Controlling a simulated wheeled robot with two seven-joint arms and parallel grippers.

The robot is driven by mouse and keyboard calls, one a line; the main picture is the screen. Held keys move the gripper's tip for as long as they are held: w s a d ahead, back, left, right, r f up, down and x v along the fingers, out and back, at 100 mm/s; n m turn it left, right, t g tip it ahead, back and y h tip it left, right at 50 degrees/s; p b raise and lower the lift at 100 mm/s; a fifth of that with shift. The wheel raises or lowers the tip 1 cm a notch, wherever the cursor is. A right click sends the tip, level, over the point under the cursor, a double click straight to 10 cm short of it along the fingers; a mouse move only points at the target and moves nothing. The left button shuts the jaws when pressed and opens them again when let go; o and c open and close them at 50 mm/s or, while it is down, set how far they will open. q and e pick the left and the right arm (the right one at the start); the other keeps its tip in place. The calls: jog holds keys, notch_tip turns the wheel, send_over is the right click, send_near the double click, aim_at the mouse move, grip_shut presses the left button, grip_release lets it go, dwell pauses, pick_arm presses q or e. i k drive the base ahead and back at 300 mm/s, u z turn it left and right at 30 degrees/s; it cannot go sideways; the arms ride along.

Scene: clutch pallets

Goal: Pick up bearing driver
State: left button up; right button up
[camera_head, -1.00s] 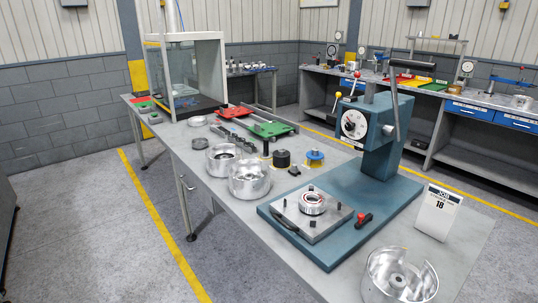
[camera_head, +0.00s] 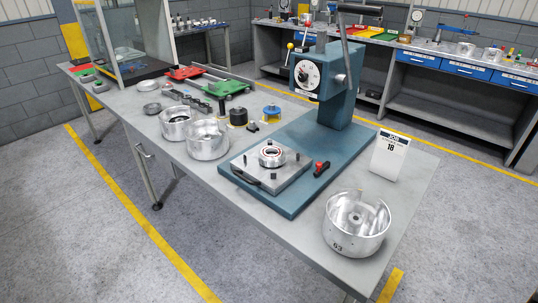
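Which thing is the bearing driver I cannot tell for sure. Several small tools stand together on the grey workbench (camera_head: 140,104) behind the metal drums: a slim dark upright peg (camera_head: 222,106), a short black cylinder (camera_head: 238,116) and a blue round piece (camera_head: 271,111) on a yellow patch. A bearing (camera_head: 271,156) sits on a grey plate (camera_head: 250,170) on the teal press base (camera_head: 325,150). Neither of my grippers shows in this view.
The teal press (camera_head: 330,85) rises behind the plate. A red-and-black tool (camera_head: 321,168) lies on its base. Silver drums (camera_head: 207,139) (camera_head: 175,124) stand left, a cut-open drum (camera_head: 355,226) front right, beside a job card (camera_head: 390,155). Open floor (camera_head: 100,220) lies in front.

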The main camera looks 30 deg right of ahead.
aim_at(223, 113)
jog(key=u, duration=0.55)
jog(key=k, duration=0.95)
jog(key=u, duration=1.1)
jog(key=i, duration=2.1)
jog(key=z, duration=1.8)
jog(key=i, duration=0.85)
jog(key=z, duration=0.95)
